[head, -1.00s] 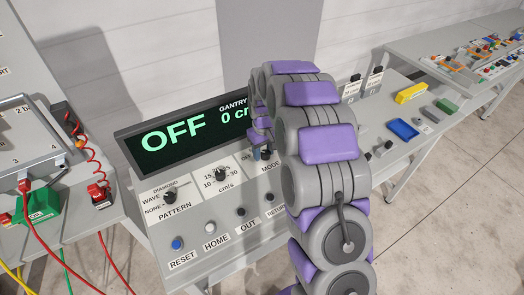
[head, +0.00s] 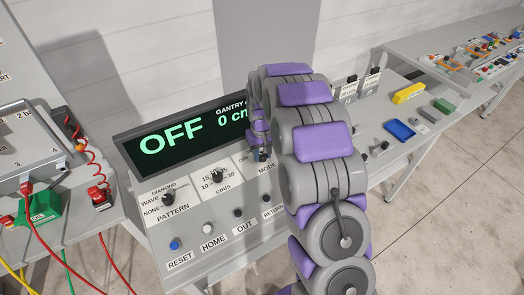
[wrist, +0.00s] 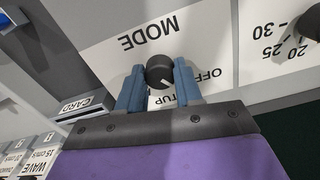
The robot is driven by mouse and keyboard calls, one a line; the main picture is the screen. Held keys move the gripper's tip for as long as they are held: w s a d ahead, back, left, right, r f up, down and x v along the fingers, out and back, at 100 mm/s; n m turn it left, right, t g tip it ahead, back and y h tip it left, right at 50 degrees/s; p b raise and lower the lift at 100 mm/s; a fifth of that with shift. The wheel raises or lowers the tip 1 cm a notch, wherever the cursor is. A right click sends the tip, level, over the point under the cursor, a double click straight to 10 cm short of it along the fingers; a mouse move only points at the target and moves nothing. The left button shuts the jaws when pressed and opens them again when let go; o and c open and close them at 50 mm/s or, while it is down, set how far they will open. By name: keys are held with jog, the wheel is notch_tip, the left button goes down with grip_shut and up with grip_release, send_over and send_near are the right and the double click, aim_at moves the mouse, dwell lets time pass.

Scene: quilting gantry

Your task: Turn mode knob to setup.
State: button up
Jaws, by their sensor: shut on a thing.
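The mode knob (wrist: 160,70) is a round black knob with a white pointer line, beside the MODE label on the panel. My gripper (wrist: 160,74) is shut on it, with one blue finger on each side. In the wrist view the pointer slants to the lower right, between the OFF label (wrist: 208,76) and the partly covered SETUP label (wrist: 174,100); I cannot tell its exact setting. In the head view the knob is mostly hidden by my gripper (head: 259,148). The display (head: 170,138) reads OFF and 0 cm.
To the left on the panel are the pattern knob (head: 168,197) and the speed knob (head: 217,176). Buttons, including the blue reset button (head: 174,244), line the front. Red cables (head: 75,238) hang at the left.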

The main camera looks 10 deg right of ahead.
aim_at(262, 154)
jog(key=m+p, duration=0.2)
jog(key=m, duration=0.1)
jog(key=shift+w+r, duration=0.2)
jog(key=shift+f+m+p, duration=0.1)
jog(key=shift+m+p, duration=0.75)
jog(key=shift+m, duration=1.05)
jog(key=o, duration=0.8)
jog(key=shift+f, duration=0.1)
jog(key=shift+o, duration=1.2)
notch_tip(262, 154, up, 17)
jog(key=p, duration=0.1)
jog(key=shift+r+p, duration=0.2)
jog(key=shift+p, duration=0.2)
